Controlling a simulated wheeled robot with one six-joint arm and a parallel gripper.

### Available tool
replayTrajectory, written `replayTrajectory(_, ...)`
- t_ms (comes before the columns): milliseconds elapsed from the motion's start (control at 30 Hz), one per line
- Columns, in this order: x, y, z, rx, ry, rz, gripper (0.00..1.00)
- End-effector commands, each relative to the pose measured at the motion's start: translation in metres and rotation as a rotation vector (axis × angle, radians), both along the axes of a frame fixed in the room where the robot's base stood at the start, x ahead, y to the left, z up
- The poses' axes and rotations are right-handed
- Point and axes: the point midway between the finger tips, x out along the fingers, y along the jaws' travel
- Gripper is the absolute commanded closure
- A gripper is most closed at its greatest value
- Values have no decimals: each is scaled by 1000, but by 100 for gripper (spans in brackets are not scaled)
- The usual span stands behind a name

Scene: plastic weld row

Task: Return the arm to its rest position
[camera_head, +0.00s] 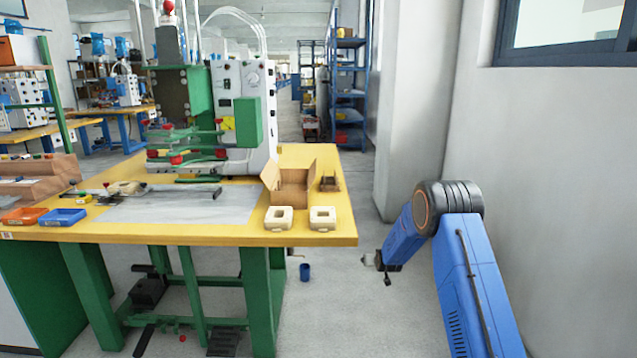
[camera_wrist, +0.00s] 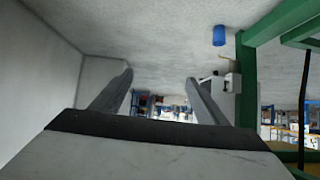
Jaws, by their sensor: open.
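My blue arm is folded at the right in the head view, beside the wall. My gripper (camera_head: 375,262) is at its lower end, to the right of the yellow table and below the level of its top. In the wrist view my gripper (camera_wrist: 160,82) shows two grey fingers set wide apart. Nothing is between them. The gripper touches nothing that I can see.
The yellow table (camera_head: 330,190) with green legs bears a welding machine (camera_head: 243,110), an open cardboard box (camera_head: 290,188) and two cream parts (camera_head: 278,217). A blue cup (camera_head: 305,272) stands on the floor. A pale wall (camera_head: 560,160) is close at the right.

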Motion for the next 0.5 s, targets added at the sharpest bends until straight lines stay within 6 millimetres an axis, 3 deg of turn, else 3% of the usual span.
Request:
replayTrajectory(33, -8, -1, 21, 0, 6, 1, 32)
replayTrajectory(100, -20, -2, 43, 0, 21, 1, 32)
replayTrajectory(500, -105, -10, 161, 1, 107, 5, 32)
